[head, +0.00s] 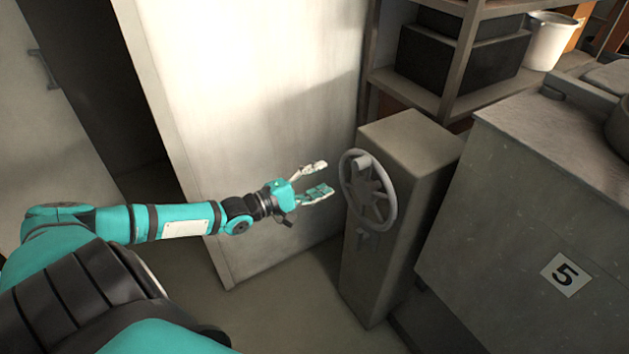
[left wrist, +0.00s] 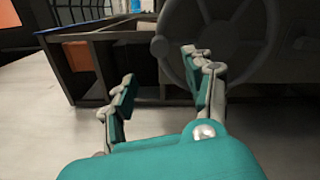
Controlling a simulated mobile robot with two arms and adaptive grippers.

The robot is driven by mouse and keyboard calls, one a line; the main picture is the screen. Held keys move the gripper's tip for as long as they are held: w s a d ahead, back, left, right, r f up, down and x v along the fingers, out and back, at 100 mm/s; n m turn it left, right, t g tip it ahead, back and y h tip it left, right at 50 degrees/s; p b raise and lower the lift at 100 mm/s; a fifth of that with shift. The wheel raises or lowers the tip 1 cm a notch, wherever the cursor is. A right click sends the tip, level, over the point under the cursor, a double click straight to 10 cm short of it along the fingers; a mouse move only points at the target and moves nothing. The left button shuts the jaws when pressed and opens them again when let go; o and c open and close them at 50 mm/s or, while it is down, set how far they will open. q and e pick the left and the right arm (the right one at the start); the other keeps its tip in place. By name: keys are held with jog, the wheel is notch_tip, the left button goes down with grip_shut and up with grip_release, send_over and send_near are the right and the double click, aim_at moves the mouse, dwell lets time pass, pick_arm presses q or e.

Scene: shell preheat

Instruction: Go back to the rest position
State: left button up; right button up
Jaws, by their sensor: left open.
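My left gripper (head: 318,180) is open and empty in the head view, at the end of my outstretched teal arm. Its fingertips point at a grey handwheel (head: 369,189) on a narrow grey pedestal (head: 408,150), a short gap away from the rim. In the left wrist view the two fingers of my left gripper (left wrist: 158,88) stand apart with nothing between them. The dark wheel (left wrist: 215,45) shows behind and above the right finger there. My right gripper is not in view.
A pale panel (head: 255,90) stands behind my left arm. A shelf (head: 435,98) with black boxes (head: 465,55) and a white bucket (head: 548,40) is at the back right. A large grey block (head: 530,180) marked 5 stands right of the pedestal. Bare floor (head: 290,315) shows in front.

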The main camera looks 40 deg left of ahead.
pick_arm(q)
jog(key=shift+s+a, duration=0.2)
jog(key=shift+s, duration=0.4)
jog(key=s+a+f+m+g+y, duration=0.1)
jog(key=s+a+f+m+y, duration=0.1)
jog(key=f, duration=0.7)
jog(key=s+a+f+m+g+y, duration=0.2)
jog(key=f+m, duration=0.1)
jog(key=f, duration=0.7)
jog(key=s+d+f+m+g+y, duration=0.1)
jog(key=s+f+m+g, duration=0.1)
jog(key=s+f, duration=0.45)
jog(key=s+f+m+g+y, duration=0.1)
jog(key=s+f+m+g, duration=0.15)
jog(key=f, duration=0.75)
jog(key=s+d+f+m+g, duration=0.2)
jog(key=s+d+f, duration=0.4)
jog(key=s, duration=0.4)
jog(key=s+d+f+m+g+b, duration=0.1)
jog(key=s+d+f+m+g, duration=0.2)
jog(key=s, duration=0.7)
jog(key=s+d+f+m+g, duration=0.3)
jog(key=s+d+f+m, duration=0.2)
jog(key=s+d+f, duration=0.3)
notch_tip(320, 180, down, 2)
jog(key=s, duration=0.3)
jog(key=shift+d, duration=0.35)
jog(key=shift+w+f+g, duration=0.1)
jog(key=shift+g, duration=0.15)
jog(key=shift+c, duration=0.4)
